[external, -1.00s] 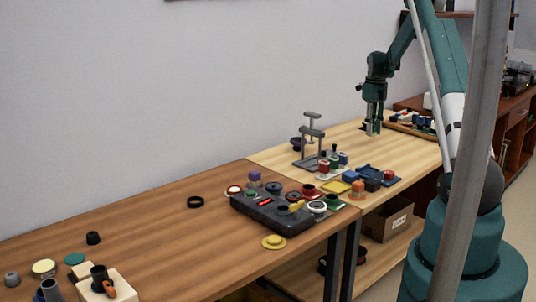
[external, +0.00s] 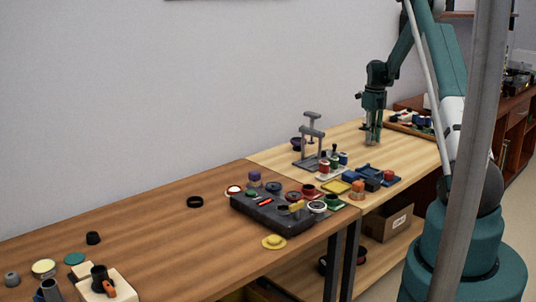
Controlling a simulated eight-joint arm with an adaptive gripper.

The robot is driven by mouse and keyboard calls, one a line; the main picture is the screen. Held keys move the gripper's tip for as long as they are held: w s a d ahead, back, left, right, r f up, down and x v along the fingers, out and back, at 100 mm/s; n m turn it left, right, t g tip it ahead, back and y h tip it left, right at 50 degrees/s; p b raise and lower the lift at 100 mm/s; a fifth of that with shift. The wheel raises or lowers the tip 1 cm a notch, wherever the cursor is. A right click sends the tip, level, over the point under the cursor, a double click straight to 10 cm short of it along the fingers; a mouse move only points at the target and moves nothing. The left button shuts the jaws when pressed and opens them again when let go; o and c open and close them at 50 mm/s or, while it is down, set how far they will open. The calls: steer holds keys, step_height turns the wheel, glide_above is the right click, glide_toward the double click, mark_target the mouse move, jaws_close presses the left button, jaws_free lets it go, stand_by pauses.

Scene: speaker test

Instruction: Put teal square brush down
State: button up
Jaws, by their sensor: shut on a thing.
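My gripper (external: 373,140) points straight down over the far part of the light wood table, right of the grey stand. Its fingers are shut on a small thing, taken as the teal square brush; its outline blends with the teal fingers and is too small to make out. The fingertips are low, at or just above the tabletop; I cannot tell whether the held thing touches it.
A grey stand (external: 311,143) is left of my gripper. A tray with several small parts (external: 410,123) lies at the right. Several coloured parts and a dark box (external: 270,214) are nearer.

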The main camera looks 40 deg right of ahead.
steer(key=shift+f, duration=0.1)
steer(key=o, duration=0.9)
steer(key=shift+c, duration=0.2)
step_height(320, 180, up, 12)
steer(key=p, duration=0.1)
stand_by(0.8)
